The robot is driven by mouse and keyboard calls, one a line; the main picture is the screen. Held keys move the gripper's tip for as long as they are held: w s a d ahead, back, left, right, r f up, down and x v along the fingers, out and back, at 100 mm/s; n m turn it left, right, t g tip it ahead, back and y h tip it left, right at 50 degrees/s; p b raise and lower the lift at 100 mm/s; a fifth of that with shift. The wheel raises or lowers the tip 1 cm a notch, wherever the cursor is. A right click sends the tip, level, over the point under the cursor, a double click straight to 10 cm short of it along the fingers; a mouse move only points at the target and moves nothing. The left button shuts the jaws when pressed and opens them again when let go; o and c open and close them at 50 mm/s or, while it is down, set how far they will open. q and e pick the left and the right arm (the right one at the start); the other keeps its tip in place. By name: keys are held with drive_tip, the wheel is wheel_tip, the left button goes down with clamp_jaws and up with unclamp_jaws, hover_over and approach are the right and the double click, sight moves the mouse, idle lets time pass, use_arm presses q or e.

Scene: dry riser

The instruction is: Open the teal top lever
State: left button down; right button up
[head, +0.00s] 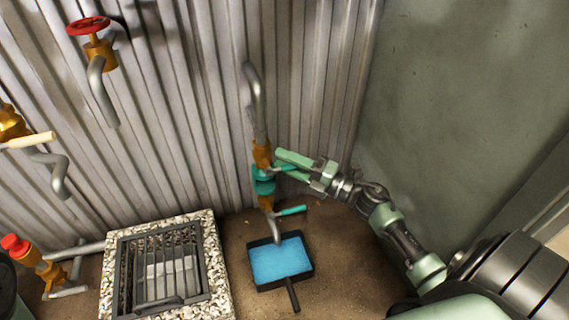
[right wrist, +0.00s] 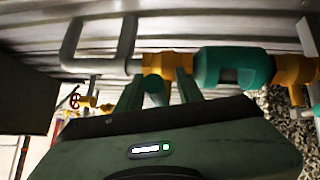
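The riser pipe with brass fittings stands against the corrugated wall, with a teal body (head: 264,181) in its middle. The teal top lever (head: 287,168) sticks out to the right from its upper part. In the right wrist view the lever's rounded end (right wrist: 154,88) shows below the brass fitting (right wrist: 168,65). My right gripper (head: 284,164) is open, its two green fingers on either side of the top lever. In the right wrist view there seems to be a gap at each side; contact is unclear. My left gripper is not in view.
A lower teal lever (head: 291,210) sticks out below, above a tray of blue water (head: 253,287). A gravel-edged grate (head: 222,275) lies to the left. A red handwheel valve (head: 88,26) and other pipes are farther left. A green-grey wall (head: 460,90) stands right.

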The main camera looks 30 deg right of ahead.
drive_tip(key=shift+w+a, duration=0.1)
drive_tip(key=shift+w, duration=0.05)
clamp_jaws()
idle(1.4)
